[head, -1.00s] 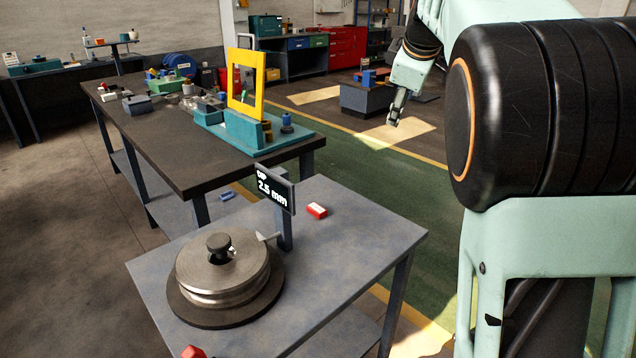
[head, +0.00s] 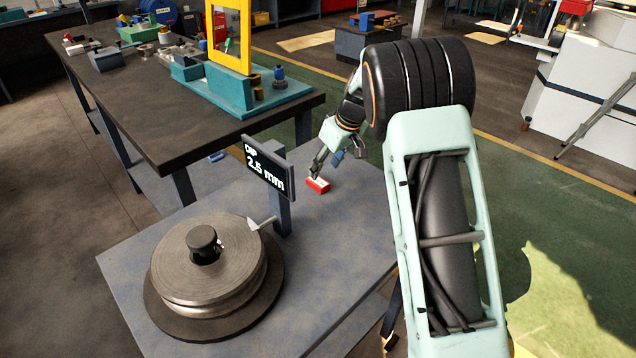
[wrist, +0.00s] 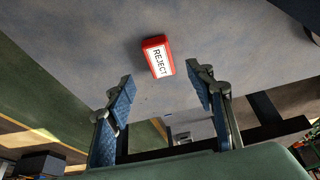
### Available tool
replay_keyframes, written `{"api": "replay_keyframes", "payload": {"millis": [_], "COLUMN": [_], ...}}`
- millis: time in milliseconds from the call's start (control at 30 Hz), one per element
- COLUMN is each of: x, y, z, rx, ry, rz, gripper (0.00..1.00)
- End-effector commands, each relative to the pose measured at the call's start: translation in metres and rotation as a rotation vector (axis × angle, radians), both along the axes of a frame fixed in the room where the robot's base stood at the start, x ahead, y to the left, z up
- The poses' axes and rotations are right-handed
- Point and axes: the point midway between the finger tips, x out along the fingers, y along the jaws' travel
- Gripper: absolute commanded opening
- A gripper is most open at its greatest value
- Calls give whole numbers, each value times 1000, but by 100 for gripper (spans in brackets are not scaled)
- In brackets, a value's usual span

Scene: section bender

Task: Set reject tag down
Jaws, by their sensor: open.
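The reject tag (head: 318,185) is a small red block with a white label. It lies on the grey table (head: 345,225), behind and right of the gauge display. In the wrist view the tag (wrist: 158,56) shows the word REJECT and lies beyond the fingertips, between their lines. My gripper (head: 328,158) is just above or beside the tag in the head view. In the wrist view my gripper (wrist: 162,88) is open, with blue pads apart and nothing between them. I cannot tell the exact height of the fingers over the table.
A gauge display (head: 266,172) reading 2.5 mm stands on a post near my gripper. A round metal roller (head: 210,262) sits at the table's front left. A dark workbench (head: 165,120) with a yellow frame (head: 232,40) stands behind.

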Motion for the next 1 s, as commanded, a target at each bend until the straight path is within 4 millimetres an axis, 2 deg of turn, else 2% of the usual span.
{"api": "replay_keyframes", "payload": {"millis": [233, 500, 833, 1000], "x": [5, 15, 18, 18], "y": [6, 16, 18, 18], "z": [-20, -55, -61, -61], "rx": [-1, -3, -2, -2], "ry": [0, 0, -2, -2], "rz": [1, 1, 1, 1], "gripper": [49, 49, 49, 32]}}
